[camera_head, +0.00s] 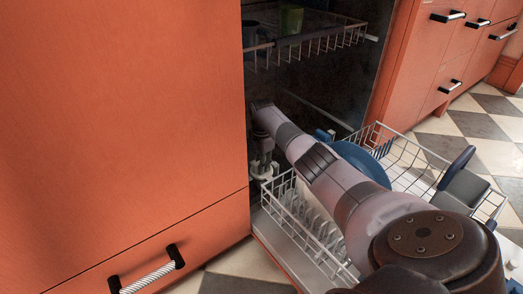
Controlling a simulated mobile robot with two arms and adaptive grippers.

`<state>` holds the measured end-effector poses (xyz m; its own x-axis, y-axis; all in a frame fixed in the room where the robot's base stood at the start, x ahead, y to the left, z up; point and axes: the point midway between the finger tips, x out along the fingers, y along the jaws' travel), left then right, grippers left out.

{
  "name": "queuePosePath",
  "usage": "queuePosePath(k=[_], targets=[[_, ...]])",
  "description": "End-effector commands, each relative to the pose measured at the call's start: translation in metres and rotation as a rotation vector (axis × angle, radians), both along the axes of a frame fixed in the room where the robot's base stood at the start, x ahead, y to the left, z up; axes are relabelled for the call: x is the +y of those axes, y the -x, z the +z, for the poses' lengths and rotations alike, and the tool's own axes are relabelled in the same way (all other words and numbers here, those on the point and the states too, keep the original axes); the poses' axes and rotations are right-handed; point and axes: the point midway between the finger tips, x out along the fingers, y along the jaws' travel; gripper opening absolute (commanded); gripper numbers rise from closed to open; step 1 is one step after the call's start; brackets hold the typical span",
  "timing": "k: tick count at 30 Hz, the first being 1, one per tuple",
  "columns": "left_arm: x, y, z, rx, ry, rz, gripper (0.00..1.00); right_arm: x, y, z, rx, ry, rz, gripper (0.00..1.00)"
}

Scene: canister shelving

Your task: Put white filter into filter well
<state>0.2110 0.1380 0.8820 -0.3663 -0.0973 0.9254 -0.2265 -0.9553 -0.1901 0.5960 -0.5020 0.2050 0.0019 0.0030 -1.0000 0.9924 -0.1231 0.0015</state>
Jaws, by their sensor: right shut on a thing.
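My right arm reaches from the lower right across the dishwasher's lower rack to the left side of its opening. My right gripper (262,163) is low at that left edge, pointing down, shut on a small white piece (268,172) that looks like the white filter. Only part of this piece shows, between the fingers and behind the rack's corner. The filter well is not visible; the dishwasher's floor is hidden by the rack, the arm and the orange panel. I cannot tell whether the piece touches the floor. My left gripper is not in view.
The lower rack (284,190) is pulled out over the open door, holding a blue plate (362,160) and dark dishes (464,186). The upper rack (305,46) holds a green cup (291,19). An orange cabinet (120,110) borders the opening on the left. Checkered floor is clear at right.

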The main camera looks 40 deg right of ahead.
Motion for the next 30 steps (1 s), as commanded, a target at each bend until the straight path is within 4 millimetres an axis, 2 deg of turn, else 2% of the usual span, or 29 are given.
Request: queuePosePath(k=[15, 16, 26, 30], targets=[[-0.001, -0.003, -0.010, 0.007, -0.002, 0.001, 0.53, 0.000, 0.000, -0.013, 0.000, 0.000, 0.000, 0.00], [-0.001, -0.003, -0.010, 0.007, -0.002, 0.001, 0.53, 0.000, 0.000, -0.013, 0.000, 0.000, 0.000, 0.20], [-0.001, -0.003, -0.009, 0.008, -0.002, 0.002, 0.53, 0.000, 0.000, -0.013, 0.000, 0.000, 0.000, 0.42], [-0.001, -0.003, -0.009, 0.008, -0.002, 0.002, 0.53, 0.000, 0.000, -0.013, 0.000, 0.000, 0.000, 0.43]])
